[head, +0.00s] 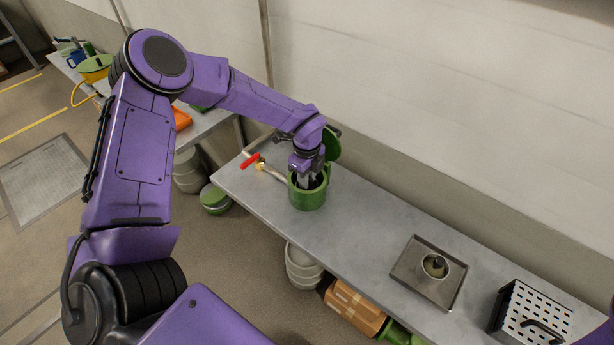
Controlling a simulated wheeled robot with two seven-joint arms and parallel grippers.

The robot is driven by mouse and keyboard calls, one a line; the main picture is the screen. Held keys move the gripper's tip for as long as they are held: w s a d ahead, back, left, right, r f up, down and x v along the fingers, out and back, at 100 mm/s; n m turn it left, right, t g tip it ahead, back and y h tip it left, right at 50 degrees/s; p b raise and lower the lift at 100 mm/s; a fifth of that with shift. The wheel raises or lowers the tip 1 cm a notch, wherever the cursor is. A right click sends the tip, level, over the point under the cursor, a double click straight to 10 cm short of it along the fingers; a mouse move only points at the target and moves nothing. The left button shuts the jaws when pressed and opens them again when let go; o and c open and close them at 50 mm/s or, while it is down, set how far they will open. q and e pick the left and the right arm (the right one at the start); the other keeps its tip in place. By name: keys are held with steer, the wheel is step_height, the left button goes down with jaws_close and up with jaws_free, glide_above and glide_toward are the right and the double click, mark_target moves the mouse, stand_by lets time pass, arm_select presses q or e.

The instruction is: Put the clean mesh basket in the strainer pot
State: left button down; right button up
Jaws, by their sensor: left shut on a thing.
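The green pot (307,198), apparently the strainer pot, stands upright on the grey bench. Its green lid (332,145) stands open behind it. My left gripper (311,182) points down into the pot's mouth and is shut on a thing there. That thing is mostly hidden by the fingers and the rim, so I cannot tell which thing it is. A round metal basket or cup (434,267) with a dark piece inside sits on a metal tray (408,271) further right; its mesh is too small to make out. My right gripper is out of view.
A red-handled valve with a pipe (251,160) is left of the pot. A black-and-white perforated box (519,309) stands at the bench's right end. The bench (365,217) is clear between pot and tray. A wall runs behind. Buckets and a carton (353,307) are below.

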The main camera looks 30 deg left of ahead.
arm_select(q)
steer(key=shift+f, duration=0.2)
steer(key=c, duration=1)
jaws_free()
steer(key=shift+r, duration=0.15)
steer(key=shift+w+r, duration=0.1)
steer(key=shift+r, duration=0.2)
step_height(320, 180, up, 12)
steer(key=b, duration=0.3)
steer(key=shift+f, duration=0.2)
